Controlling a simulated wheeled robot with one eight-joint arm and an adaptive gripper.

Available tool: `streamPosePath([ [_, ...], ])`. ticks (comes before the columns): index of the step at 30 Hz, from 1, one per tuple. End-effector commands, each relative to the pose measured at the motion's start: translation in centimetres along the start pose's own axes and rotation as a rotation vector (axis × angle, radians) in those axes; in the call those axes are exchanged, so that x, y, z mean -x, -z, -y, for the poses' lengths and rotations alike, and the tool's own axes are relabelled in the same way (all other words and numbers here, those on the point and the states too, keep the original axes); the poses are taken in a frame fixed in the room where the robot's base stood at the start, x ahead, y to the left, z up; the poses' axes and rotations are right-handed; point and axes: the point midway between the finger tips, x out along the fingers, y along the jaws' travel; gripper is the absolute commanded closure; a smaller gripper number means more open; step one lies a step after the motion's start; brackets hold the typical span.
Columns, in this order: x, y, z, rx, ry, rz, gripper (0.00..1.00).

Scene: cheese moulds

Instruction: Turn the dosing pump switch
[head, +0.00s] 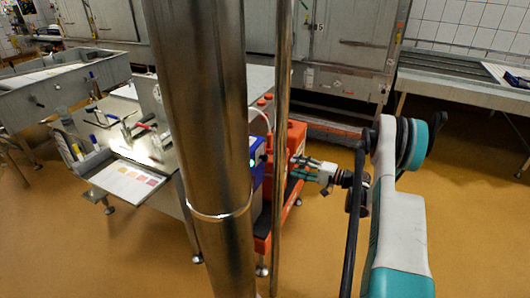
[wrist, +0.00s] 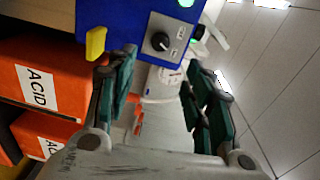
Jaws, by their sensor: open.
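The dosing pump is a blue box (wrist: 115,18) with a black rotary knob (wrist: 160,41) on a grey labelled plate. The knob stands a little beyond and above the gap between my fingertips. A green light (wrist: 185,3) glows near it, and a yellow piece (wrist: 95,43) sticks out at the box's lower left. In the head view the blue pump (head: 257,152) is largely hidden behind a steel column. My gripper (wrist: 160,63) is open and empty, its green-and-black fingers spread apart. In the head view my gripper (head: 293,166) points left towards the pump; contact cannot be told.
Orange containers labelled ACID (wrist: 38,88) stand left of my fingers. A clear hose and white bottle lie beyond the gap. The yellow floor at right is clear.

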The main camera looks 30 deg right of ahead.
Motion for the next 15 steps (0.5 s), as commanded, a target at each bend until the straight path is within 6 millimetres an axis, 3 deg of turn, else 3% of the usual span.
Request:
streamPosePath([
  [15,0.57,0.24,-0.48,-1.181,0.022,0.036,0.53],
])
